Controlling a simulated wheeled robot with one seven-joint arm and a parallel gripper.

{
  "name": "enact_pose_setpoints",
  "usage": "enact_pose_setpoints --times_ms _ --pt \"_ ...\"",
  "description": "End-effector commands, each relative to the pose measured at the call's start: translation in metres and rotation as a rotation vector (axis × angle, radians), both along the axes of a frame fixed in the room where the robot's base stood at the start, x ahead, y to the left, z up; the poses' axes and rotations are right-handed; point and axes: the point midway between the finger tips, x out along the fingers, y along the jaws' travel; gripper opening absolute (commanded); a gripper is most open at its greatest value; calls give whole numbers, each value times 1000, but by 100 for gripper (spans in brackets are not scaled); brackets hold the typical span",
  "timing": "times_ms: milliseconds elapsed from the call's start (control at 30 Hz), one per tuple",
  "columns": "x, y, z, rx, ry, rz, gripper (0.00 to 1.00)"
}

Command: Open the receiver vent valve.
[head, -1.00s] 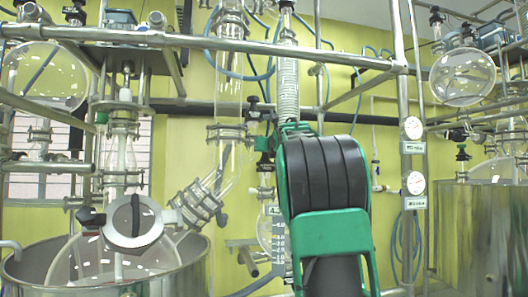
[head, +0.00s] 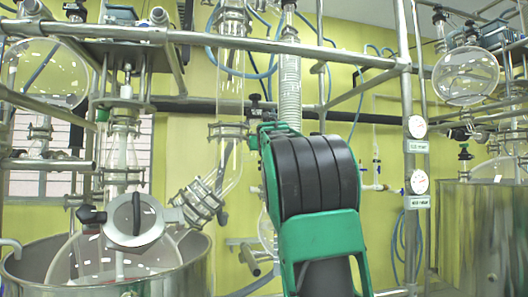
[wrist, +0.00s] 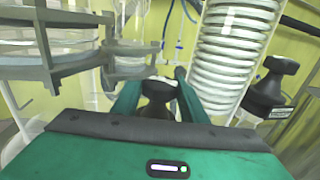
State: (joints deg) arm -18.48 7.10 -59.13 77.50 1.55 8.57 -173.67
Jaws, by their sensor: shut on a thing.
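My gripper (wrist: 160,84) is in the wrist view, its two green fingers on either side of a black valve knob (wrist: 157,97). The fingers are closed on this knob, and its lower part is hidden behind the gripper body. I cannot read a label that marks it as the receiver vent valve. A second black knob (wrist: 268,88) stands apart to the right, beside the coiled glass condenser (wrist: 232,50). In the head view my green and black arm hides the fingertips and the held knob.
Clamped glassware (wrist: 60,50) is close on the left in the wrist view. In the head view a metal rail (head: 350,60) crosses above my arm, and an upright post (head: 408,150) with gauges stands to the right. A steel vessel (head: 190,262) is at lower left.

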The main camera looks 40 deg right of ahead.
Motion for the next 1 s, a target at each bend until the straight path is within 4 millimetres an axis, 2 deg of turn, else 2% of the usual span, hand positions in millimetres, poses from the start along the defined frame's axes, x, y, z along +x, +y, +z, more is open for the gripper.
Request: enact_pose_setpoints --times_ms 33,167,1000 --pt "-6 -6 3 -2 -5 5 19" --pt "-8 -7 3 -1 -6 79 19" --pt "-6 -6 5 -9 -4 438 19"
